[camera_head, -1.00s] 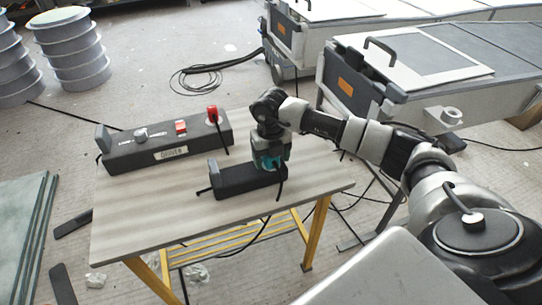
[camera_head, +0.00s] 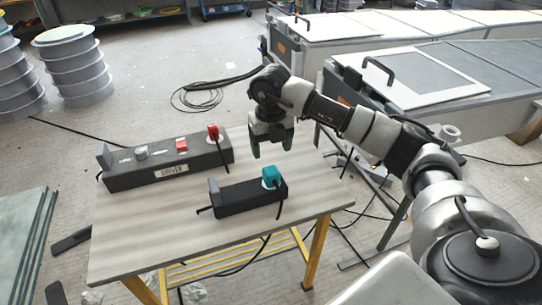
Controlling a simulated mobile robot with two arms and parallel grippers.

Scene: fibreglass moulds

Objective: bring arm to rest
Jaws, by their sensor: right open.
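My right arm reaches in from the right over a small table (camera_head: 130,235) with yellow legs. My right gripper (camera_head: 271,150) points down above the table, open and empty, behind and apart from a teal plug (camera_head: 271,176). The teal plug sits at the right end of a black socket block (camera_head: 237,199), with a dark cable hanging from it over the table. My left gripper does not show.
A longer dark box (camera_head: 170,163) with a red plug (camera_head: 213,131) and a red switch stands at the table's back left. Grey mould units (camera_head: 420,85) stand behind on the right. Ribbed grey drums (camera_head: 75,65) stand back left. Cables lie on the floor.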

